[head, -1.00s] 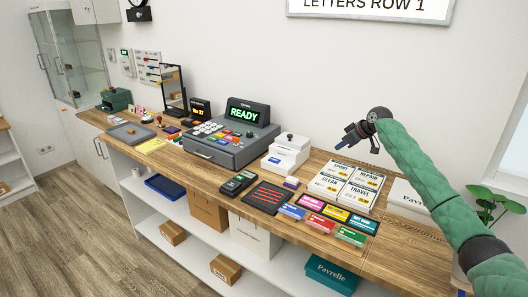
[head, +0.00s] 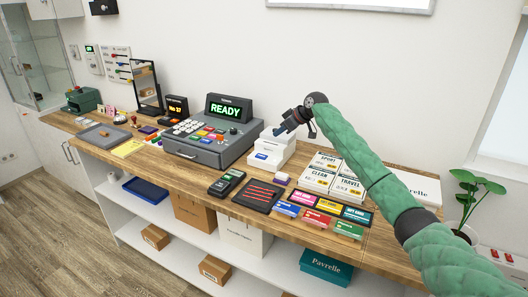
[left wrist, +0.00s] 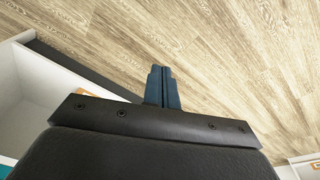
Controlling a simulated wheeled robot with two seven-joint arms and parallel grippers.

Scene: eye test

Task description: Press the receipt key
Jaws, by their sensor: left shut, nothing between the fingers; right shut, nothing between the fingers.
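The grey cash register (head: 211,146) stands on the wooden counter, its green display (head: 227,110) reading READY. Its sloped front has white keys (head: 189,126) and several coloured keys (head: 209,133); their labels are too small to read, so I cannot tell which is the receipt key. My right gripper (head: 283,130) is shut and empty, to the right of the register. In the picture it overlaps the top of a white boxy device (head: 267,155) with a blue label; I cannot tell whether they touch. My left gripper (left wrist: 162,88) is shut and empty above the wooden floor.
A card terminal (head: 227,183), a black striped mat (head: 258,195), coloured cards (head: 316,217) and stacked white packs (head: 325,170) lie right of the register. A grey tray (head: 95,134) and a mirror (head: 148,85) stand left. A plant (head: 468,190) is at the right.

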